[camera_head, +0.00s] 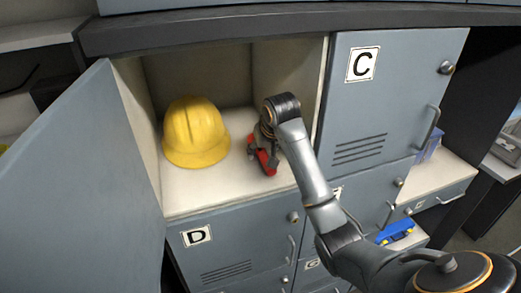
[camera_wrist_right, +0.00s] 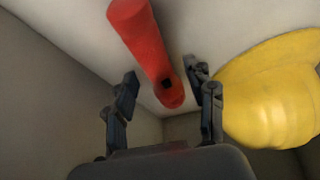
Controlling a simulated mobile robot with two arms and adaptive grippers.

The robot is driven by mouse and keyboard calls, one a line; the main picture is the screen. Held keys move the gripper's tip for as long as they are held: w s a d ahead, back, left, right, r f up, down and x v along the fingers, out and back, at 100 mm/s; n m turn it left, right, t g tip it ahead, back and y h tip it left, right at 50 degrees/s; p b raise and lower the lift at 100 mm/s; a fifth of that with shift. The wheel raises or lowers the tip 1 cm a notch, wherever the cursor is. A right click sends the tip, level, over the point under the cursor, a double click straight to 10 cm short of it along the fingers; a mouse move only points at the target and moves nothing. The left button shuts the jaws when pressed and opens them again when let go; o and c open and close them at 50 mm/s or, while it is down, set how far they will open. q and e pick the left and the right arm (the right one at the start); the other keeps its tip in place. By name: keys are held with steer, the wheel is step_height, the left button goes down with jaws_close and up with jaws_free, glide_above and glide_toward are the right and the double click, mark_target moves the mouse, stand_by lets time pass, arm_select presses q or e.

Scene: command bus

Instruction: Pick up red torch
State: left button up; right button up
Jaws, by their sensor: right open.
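The red torch (camera_head: 264,162) lies on the pale floor of an open locker compartment, partly hidden by my right gripper in the head view. My right gripper (camera_head: 262,150) is inside the compartment, right at the torch. In the right wrist view the torch (camera_wrist_right: 150,55) runs from the top edge down to its rounded end near the jaws. The right gripper's two fingers (camera_wrist_right: 162,82) stand apart, one on each side of the torch's end. Whether they touch it I cannot tell. My left gripper does not show.
A yellow helmet (camera_head: 195,133) sits left of the torch in the same compartment, close to a finger in the wrist view (camera_wrist_right: 275,95). The open door (camera_head: 80,185) stands at left. Closed door C (camera_head: 390,95) is at right. A blue object (camera_head: 396,232) lies lower right.

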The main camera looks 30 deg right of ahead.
steer(key=shift+c, duration=0.5)
jaws_close()
